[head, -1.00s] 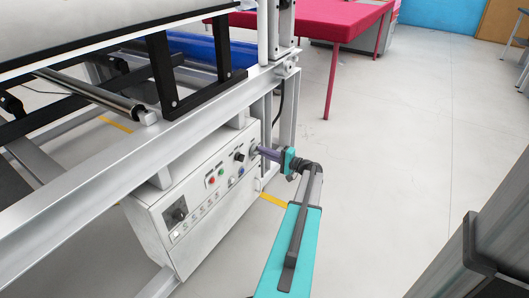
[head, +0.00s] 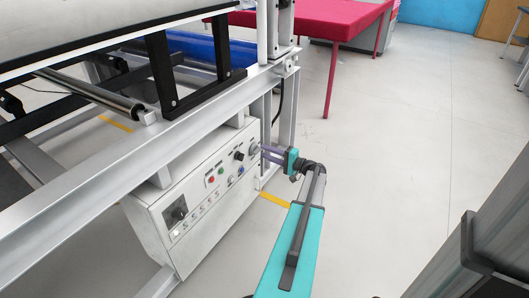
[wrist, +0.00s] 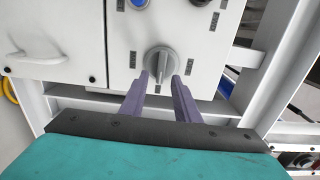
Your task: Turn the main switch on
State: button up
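The main switch is a grey rotary knob (wrist: 161,62) with a raised grip bar, on the white control panel. In the wrist view the bar points roughly up and down. In the head view the switch (head: 254,149) is at the panel's right end. My gripper (wrist: 161,78) is open, its two purple fingers on either side of the lower part of the knob's bar, with gaps showing. In the head view my gripper (head: 263,152) reaches the panel from the right. Whether the fingertips touch the knob cannot be told.
The white control box (head: 207,232) carries red and green buttons, a black knob (head: 239,155) and a dark dial (head: 175,213). A metal frame (head: 120,165) runs above it, with uprights close behind my gripper. A red table (head: 330,18) stands behind.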

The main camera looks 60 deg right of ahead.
jog(key=s+p, duration=0.2)
jog(key=s, duration=1)
jog(key=shift+s+a, duration=0.1)
jog(key=shift+s, duration=0.05)
